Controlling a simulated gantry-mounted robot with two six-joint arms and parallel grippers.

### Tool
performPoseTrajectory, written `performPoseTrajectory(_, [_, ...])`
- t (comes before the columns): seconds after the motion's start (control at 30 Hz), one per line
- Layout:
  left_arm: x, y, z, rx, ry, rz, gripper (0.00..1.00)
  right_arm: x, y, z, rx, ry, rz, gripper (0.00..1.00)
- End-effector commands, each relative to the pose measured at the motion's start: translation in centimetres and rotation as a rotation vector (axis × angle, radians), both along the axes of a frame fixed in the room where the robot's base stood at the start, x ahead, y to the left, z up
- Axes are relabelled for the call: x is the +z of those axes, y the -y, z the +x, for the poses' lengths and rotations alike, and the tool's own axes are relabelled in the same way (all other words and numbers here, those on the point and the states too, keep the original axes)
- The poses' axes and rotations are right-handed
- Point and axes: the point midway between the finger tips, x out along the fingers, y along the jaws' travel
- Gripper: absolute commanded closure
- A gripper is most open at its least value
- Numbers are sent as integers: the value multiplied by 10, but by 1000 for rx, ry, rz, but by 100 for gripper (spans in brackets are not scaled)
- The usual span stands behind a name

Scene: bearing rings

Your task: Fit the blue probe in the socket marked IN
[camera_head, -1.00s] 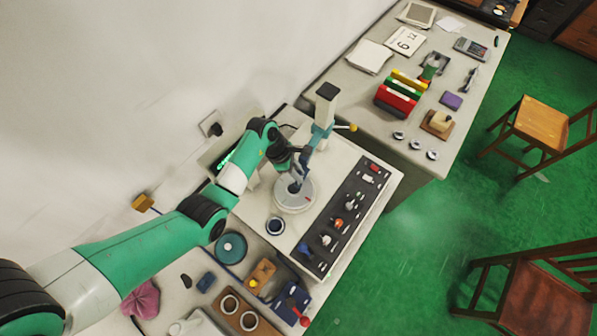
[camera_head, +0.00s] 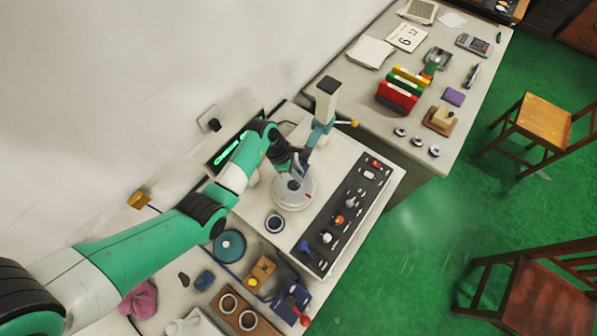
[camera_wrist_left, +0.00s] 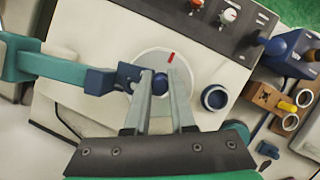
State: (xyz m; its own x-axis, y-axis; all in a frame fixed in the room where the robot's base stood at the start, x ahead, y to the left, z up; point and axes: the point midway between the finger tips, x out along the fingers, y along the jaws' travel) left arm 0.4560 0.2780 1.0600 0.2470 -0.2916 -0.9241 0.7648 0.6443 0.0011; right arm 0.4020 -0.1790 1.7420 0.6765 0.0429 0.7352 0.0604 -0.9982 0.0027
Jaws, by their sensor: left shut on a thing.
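My left gripper (camera_head: 300,170) is shut on a small dark blue round piece (camera_wrist_left: 160,83), at or just above a white round plate (camera_head: 290,201). I cannot tell whether this piece is the blue probe. The plate has a red mark and also shows in the left wrist view (camera_wrist_left: 168,57). A blue knob-like part (camera_head: 304,246) sits at the near end of the dark panel (camera_head: 323,226), which carries several knobs and fittings. No IN marking is readable, so I cannot pick out the socket. My right gripper is not in view.
A teal stand (camera_head: 325,105) rises behind the plate, close to my gripper. A dark ring (camera_head: 275,223) lies beside the plate. A blue device with a red ball (camera_head: 292,300) and a wooden ring holder (camera_head: 238,310) are at the front. A lit green display (camera_head: 228,153) is behind my arm.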

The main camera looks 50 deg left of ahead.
Motion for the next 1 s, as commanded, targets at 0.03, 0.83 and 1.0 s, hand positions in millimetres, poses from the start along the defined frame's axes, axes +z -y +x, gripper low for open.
performPoseTrajectory(0.03, [-3,0,0,0,0,0,100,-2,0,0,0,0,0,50])
performPoseTrajectory(0.83, [-8,0,0,0,-1,-1,42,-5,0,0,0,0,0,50])
performPoseTrajectory(1.0, [-6,0,0,0,0,0,42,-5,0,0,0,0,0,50])
